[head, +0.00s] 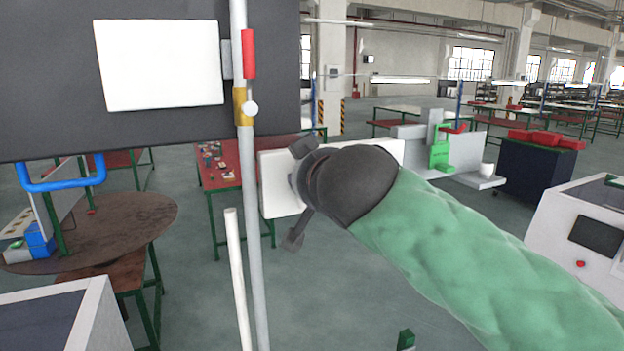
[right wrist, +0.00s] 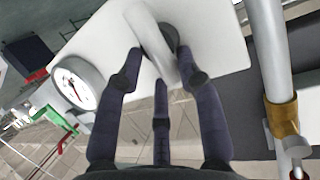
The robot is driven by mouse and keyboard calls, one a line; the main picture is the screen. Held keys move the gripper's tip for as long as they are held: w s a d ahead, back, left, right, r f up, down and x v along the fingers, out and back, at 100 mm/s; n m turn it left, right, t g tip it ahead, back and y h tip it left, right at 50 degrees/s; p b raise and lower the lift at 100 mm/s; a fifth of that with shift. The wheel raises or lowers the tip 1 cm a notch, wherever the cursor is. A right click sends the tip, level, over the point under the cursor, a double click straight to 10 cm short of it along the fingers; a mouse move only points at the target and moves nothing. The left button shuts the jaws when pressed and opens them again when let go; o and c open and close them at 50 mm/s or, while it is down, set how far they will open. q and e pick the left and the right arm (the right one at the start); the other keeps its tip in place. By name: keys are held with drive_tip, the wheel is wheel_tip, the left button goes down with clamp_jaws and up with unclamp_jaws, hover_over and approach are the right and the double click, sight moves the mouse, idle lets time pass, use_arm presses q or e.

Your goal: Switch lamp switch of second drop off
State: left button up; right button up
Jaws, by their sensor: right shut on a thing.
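My right gripper (head: 298,192) comes in from the right in a green sleeve. It is at a white panel (head: 272,200) behind the pole, and its dark body hides much of that panel. In the right wrist view the fingers (right wrist: 163,78) close around a pale, lever-like piece (right wrist: 150,38) in front of the same panel (right wrist: 225,45). A dark round part shows beside this piece. I take it for the lamp switch, but its on or off position cannot be told. My left gripper is not in view.
A grey vertical pole (head: 246,170) with a red handle (head: 249,54) and brass fitting (head: 240,106) stands just left of my right gripper. A dark board with a white plate (head: 160,65) is upper left. A dial gauge (right wrist: 77,88) is close in the wrist view.

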drive_tip(key=shift+s+r, duration=0.1)
drive_tip(key=shift+r, duration=0.2)
drive_tip(key=o, duration=0.9)
drive_tip(key=shift+o, duration=0.6)
drive_tip(key=shift+a+f, duration=0.15)
drive_tip(key=shift+a, duration=0.1)
drive_tip(key=shift+s+d, duration=0.1)
drive_tip(key=v, duration=1.1)
drive_tip(key=shift+s, duration=0.4)
